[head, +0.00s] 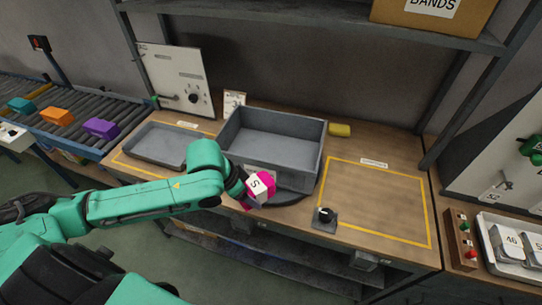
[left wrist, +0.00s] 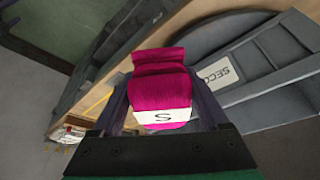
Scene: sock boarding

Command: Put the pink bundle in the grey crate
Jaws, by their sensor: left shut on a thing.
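The pink bundle (head: 269,179) has a white band marked S. My left gripper (head: 250,188) is shut on it and holds it in front of the grey crate (head: 302,156), near the crate's front wall and outside it. The left wrist view shows the bundle (left wrist: 162,85) between the two dark fingers of my left gripper (left wrist: 164,105). The grey crate is open at the top, looks empty inside, and stands on a dark round base; the bundle and gripper hide part of its front. My right gripper is not in view.
A shallow grey tray (head: 160,146) lies left of the crate. A yellow-outlined area (head: 375,205) on the right of the bench is clear. A dark knob (head: 325,215) sits at the front edge. Coloured bundles (head: 58,116) rest on the roller conveyor.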

